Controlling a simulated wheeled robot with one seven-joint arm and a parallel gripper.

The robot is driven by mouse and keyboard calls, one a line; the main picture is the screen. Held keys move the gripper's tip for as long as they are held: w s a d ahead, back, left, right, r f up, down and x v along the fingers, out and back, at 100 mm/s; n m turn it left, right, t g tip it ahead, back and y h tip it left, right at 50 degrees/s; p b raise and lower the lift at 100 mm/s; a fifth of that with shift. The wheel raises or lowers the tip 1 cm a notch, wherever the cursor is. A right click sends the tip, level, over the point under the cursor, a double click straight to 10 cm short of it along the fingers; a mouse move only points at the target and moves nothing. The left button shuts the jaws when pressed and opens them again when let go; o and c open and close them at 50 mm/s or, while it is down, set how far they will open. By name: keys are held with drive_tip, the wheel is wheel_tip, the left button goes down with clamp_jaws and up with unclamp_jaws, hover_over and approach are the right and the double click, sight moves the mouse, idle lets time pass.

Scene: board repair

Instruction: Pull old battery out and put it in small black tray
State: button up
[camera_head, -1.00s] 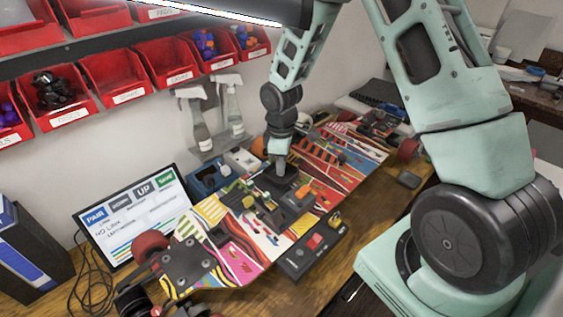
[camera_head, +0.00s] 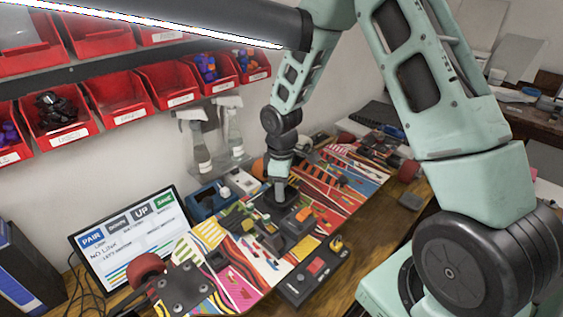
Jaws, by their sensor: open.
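A long board with a multicoloured striped deck (camera_head: 335,204) lies across the wooden bench, with several small modules in its middle. My gripper (camera_head: 279,197) points down over the middle of the board, at a dark square part. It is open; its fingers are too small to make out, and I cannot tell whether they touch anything. I cannot pick out the old battery among the dark modules.
A black box with red and yellow controls (camera_head: 313,272) stands in front of the board. A screen (camera_head: 128,236) stands at left. Spray bottles (camera_head: 201,150) and red bins (camera_head: 118,95) are behind. Bare bench shows at right front.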

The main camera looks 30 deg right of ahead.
wheel_tip(320, 180, up, 16)
drive_tip(key=b, duration=0.1)
drive_tip(key=shift+r, duration=0.25)
